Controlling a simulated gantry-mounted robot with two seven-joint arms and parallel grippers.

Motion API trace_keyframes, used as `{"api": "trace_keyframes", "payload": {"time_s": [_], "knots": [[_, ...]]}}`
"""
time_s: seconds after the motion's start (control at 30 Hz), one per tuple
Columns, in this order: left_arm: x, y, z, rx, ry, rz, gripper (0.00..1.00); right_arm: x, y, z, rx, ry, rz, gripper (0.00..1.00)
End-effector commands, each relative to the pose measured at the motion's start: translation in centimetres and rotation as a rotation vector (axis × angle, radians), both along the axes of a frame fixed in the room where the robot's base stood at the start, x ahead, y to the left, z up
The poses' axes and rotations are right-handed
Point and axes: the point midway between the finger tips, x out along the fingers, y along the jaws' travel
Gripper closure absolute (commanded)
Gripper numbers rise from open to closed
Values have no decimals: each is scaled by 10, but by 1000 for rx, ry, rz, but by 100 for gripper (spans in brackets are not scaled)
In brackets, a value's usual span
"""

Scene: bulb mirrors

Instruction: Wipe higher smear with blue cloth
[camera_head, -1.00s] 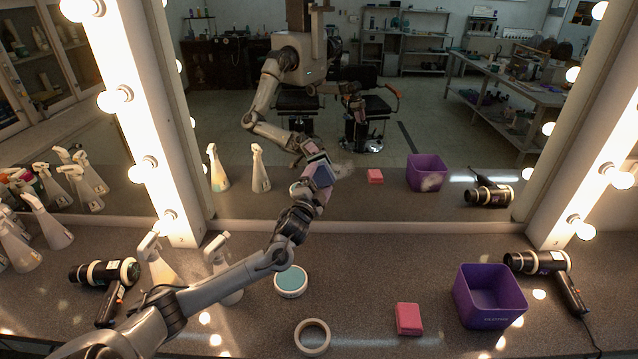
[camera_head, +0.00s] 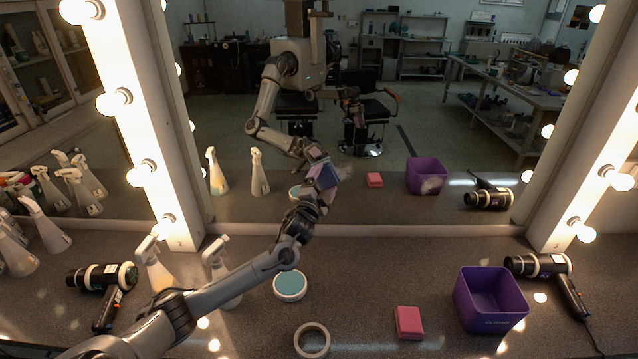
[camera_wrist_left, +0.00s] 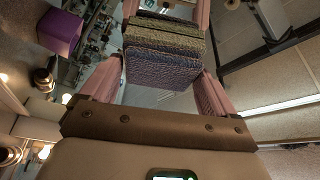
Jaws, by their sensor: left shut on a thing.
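My left gripper (camera_head: 314,188) is shut on the blue cloth (camera_head: 327,177), a folded pad held up at the mirror (camera_head: 390,130). In the left wrist view the cloth (camera_wrist_left: 162,70) sits between the pink fingers (camera_wrist_left: 205,92), with its layers showing. A faint pale smear (camera_head: 344,171) on the glass lies right beside the cloth, partly hidden by it. Another pale smear (camera_head: 431,185) is lower and to the right, over the purple bin's reflection. I cannot tell whether the cloth touches the glass. My right gripper is seen only as a reflection.
A pink cloth (camera_head: 408,322), a purple bin (camera_head: 491,306), a teal-topped tub (camera_head: 290,284) and a tape ring (camera_head: 312,340) sit on the counter. Lit bulbs (camera_head: 583,232) line the mirror posts.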

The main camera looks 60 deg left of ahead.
Motion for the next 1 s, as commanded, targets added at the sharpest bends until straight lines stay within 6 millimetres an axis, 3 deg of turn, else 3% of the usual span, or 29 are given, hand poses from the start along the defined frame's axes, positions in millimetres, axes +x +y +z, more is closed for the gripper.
{"api": "trace_keyframes", "payload": {"time_s": [1.0], "knots": [[48,-29,0,-1,-1,0,35,0,-1,-9,-4,0,2,57]]}}
